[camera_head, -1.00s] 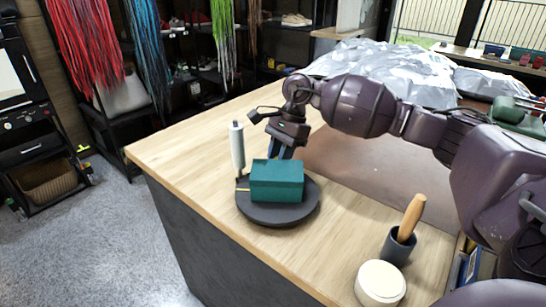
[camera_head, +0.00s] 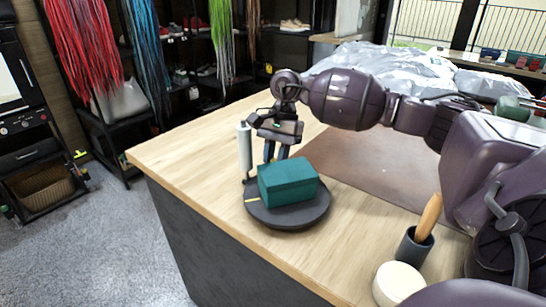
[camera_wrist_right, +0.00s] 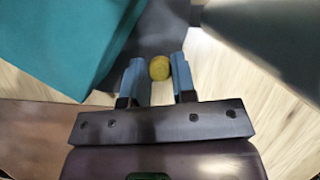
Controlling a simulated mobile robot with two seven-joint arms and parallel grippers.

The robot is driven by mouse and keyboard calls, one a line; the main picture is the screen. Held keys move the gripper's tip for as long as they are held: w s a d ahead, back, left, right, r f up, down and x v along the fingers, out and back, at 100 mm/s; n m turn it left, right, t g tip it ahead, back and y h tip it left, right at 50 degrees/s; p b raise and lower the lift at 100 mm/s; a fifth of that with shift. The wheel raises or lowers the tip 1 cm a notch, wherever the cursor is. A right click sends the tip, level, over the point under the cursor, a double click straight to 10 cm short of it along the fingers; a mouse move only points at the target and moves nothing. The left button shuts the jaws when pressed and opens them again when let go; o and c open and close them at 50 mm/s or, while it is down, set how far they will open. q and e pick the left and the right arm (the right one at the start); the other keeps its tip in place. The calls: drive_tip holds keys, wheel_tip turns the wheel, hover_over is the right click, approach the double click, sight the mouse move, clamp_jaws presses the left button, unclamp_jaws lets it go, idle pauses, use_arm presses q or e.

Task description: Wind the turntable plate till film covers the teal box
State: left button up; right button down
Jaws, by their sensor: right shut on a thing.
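The teal box (camera_head: 288,183) sits on the round dark turntable plate (camera_head: 310,214), on the wooden counter. Its visible faces look plain teal. A pale upright film roll (camera_head: 244,150) stands at the plate's left rear edge. A short yellow mark shows on the plate's left. My right gripper (camera_head: 275,154) points down behind the box. In the right wrist view my right gripper (camera_wrist_right: 158,80) has its fingers on either side of a yellow round knob (camera_wrist_right: 160,68), close beside the teal box (camera_wrist_right: 62,40). The box hides the fingertips in the head view. My left gripper is not in view.
A dark cup (camera_head: 413,247) with a wooden-handled tool (camera_head: 429,216) and a round cream-coloured thing (camera_head: 398,284) stand at the counter's front right. A brown mat (camera_head: 385,178) lies behind the plate. The counter's left end is clear.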

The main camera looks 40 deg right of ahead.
idle(0.4)
drive_tip(key=c, duration=0.9)
unclamp_jaws()
drive_tip(key=shift+c, duration=0.2)
drive_tip(key=v, duration=1.1)
drive_tip(key=shift+f, duration=0.1)
drive_tip(key=shift+c, duration=0.2)
